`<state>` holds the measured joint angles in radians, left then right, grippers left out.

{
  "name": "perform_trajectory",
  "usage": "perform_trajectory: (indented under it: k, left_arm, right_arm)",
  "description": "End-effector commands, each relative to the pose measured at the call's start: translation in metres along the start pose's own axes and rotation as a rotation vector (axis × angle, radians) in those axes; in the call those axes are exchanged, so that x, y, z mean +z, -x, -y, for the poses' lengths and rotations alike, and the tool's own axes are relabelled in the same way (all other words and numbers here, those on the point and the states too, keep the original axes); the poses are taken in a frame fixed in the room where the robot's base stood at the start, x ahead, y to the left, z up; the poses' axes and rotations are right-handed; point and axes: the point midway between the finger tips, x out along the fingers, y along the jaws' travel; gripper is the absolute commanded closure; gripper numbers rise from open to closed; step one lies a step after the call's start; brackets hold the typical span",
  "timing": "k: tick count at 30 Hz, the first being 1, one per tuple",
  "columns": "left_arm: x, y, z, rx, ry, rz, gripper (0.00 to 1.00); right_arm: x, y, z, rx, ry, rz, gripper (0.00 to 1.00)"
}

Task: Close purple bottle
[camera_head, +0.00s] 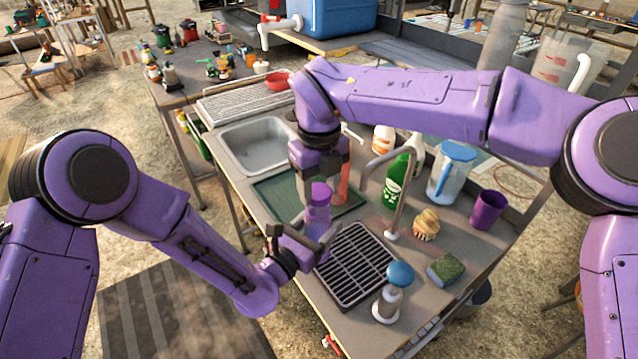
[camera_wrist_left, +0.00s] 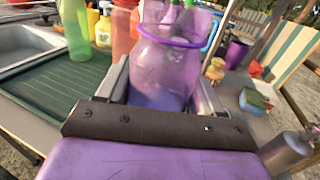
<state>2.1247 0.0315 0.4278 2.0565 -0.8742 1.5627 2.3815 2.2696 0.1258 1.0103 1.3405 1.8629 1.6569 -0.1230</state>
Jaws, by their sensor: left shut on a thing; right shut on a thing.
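The translucent purple bottle (camera_head: 318,222) stands upright over the counter by the sink's green drain mat. My left gripper (camera_head: 307,243) is shut around its body from the lower left. In the left wrist view the bottle (camera_wrist_left: 168,65) is between the fingers, with a purple ring around it; its top is cut off. A deeper purple cap (camera_head: 320,193) shows at the bottle's top. My right gripper (camera_head: 324,180) points down from above and is shut on this cap. I cannot tell whether the cap is fully seated.
A black drying rack (camera_head: 355,265) and a blue-topped dispenser (camera_head: 392,295) stand at the front. A green bottle (camera_head: 396,182), tap (camera_head: 390,236), water jug (camera_head: 452,172), purple cup (camera_head: 488,210), brush (camera_head: 427,224) and sponge (camera_head: 446,268) are to the right. The sink (camera_head: 258,143) is behind left.

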Motion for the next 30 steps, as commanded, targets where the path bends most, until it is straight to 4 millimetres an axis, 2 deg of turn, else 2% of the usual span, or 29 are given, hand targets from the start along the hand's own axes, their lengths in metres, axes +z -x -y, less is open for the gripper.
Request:
perform_trajectory:
  k: [8,18,30]
  left_arm:
    - [-0.001,0.001,0.0,0.0,-0.001,-0.003,0.89]
    - [-0.001,0.001,0.0,0.0,-0.001,-0.003,0.89]
    - [-0.002,0.001,0.0,0.0,-0.001,-0.004,0.89]
  right_arm:
    - [0.0,-0.001,0.0,0.0,0.0,-0.001,0.8]
    - [0.0,-0.018,-0.001,0.001,0.001,0.0,0.8]
    - [0.0,-0.018,0.0,0.0,0.001,0.0,0.8]
